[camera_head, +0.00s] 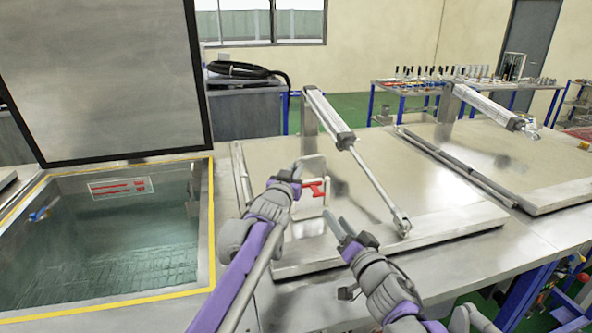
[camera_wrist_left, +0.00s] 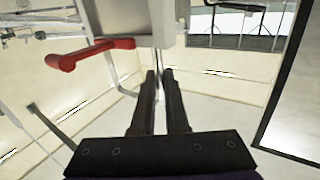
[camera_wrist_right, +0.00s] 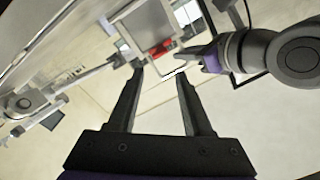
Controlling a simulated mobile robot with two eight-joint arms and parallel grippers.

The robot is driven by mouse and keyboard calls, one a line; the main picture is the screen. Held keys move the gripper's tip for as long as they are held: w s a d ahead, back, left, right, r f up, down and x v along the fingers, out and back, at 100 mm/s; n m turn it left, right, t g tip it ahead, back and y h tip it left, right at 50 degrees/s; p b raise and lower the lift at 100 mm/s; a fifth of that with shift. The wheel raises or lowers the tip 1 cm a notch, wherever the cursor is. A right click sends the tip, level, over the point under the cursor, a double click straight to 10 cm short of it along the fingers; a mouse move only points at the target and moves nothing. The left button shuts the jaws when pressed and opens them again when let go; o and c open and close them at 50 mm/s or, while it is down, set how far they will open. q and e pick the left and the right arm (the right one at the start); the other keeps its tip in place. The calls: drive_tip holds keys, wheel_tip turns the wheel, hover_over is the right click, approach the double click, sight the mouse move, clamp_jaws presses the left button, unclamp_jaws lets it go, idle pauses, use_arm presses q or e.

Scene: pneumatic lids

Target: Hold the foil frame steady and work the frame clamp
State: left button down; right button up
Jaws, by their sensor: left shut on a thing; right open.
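The foil frame (camera_head: 311,164) is a small pale rectangular frame standing over the closed lid's left part. Its red frame clamp (camera_head: 317,187) sits on its face; the red handle also shows in the left wrist view (camera_wrist_left: 92,52). My left gripper (camera_head: 297,172) is shut on the left edge of the frame, beside the clamp. In the left wrist view its fingers (camera_wrist_left: 159,74) meet at the frame's edge. My right gripper (camera_head: 335,222) is open and empty, below and right of the clamp. In the right wrist view the clamp (camera_wrist_right: 161,48) is beyond its fingertips (camera_wrist_right: 160,72), apart from them.
A pneumatic cylinder (camera_head: 330,117) with a long rod slants over the steel lid (camera_head: 440,217) right of the frame. An open water-filled tank (camera_head: 110,250) with a raised lid (camera_head: 100,80) is at the left. A second closed lid (camera_head: 510,165) lies at the right.

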drive_tip(key=c, duration=0.4)
drive_tip(key=shift+w+d+r+h, duration=0.55)
drive_tip(key=shift+w+r+h, duration=0.05)
drive_tip(key=shift+r, duration=0.15)
clamp_jaws()
drive_tip(key=w+d+r+n+g+h, duration=0.2)
drive_tip(key=w+d+r+h, duration=0.1)
drive_tip(key=r+h, duration=0.15)
drive_tip(key=s+a+r+n+g+y, duration=0.2)
drive_tip(key=a+r+n+y, duration=0.2)
drive_tip(key=r+n, duration=0.1)
drive_tip(key=shift+s+a+r+g, duration=0.15)
drive_tip(key=shift+s+a+g, duration=0.15)
drive_tip(key=shift+s+a, duration=0.05)
